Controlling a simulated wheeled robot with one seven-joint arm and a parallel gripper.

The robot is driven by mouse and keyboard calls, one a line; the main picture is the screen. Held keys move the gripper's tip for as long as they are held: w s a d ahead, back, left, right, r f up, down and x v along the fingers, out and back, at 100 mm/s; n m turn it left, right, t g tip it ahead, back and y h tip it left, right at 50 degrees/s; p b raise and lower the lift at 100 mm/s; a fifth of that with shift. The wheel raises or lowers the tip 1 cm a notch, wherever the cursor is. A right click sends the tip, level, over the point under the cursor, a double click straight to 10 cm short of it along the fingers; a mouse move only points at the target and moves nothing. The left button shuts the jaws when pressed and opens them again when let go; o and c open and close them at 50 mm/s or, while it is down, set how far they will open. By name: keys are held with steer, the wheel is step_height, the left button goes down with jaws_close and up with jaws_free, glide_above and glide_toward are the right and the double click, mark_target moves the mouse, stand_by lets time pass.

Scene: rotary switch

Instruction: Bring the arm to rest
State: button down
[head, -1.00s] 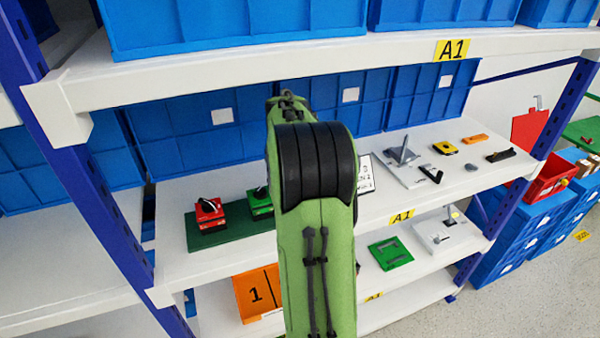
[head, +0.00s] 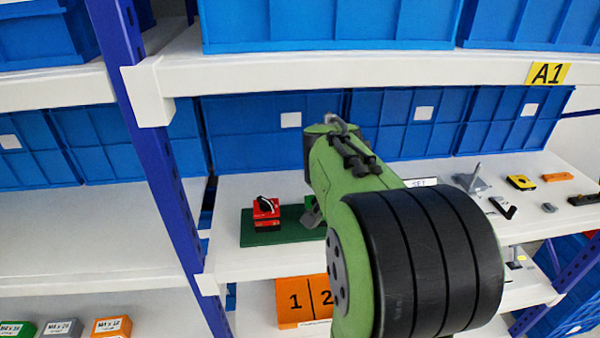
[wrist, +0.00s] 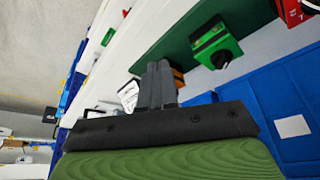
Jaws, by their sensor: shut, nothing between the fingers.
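My green arm rises in front of the shelf in the head view, its large black joint at the lower right. My gripper (head: 312,214) shows partly at the arm's far end, beside the green board. In the wrist view my gripper (wrist: 158,84) has its two grey fingers together with nothing between them. A red rotary switch (head: 264,213) with a black knob stands on the dark green board (head: 262,239). A green rotary switch (wrist: 216,46) with a black knob is near my fingers in the wrist view; in the head view my arm mostly hides it.
The upper shelf edge (head: 360,74) with the A1 label is above the arm. Blue bins (head: 262,135) line the back. A grey stand (head: 472,180) and small parts are at the right. An orange box (head: 292,312) marked 1 and 2 is below.

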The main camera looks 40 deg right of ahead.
steer(key=s+a+n+t+y, duration=0.1)
steer(key=s+a+n, duration=0.2)
steer(key=a, duration=0.4)
steer(key=s+a+n+t+y, duration=0.1)
steer(key=s+a+n, duration=0.2)
steer(key=a+n, duration=0.2)
steer(key=s+a+n+t+y, duration=0.2)
steer(key=a+n, duration=0.3)
steer(key=a, duration=0.6)
steer(key=shift+s+r, duration=0.25)
steer(key=shift+s, duration=0.4)
steer(key=shift+d, duration=0.1)
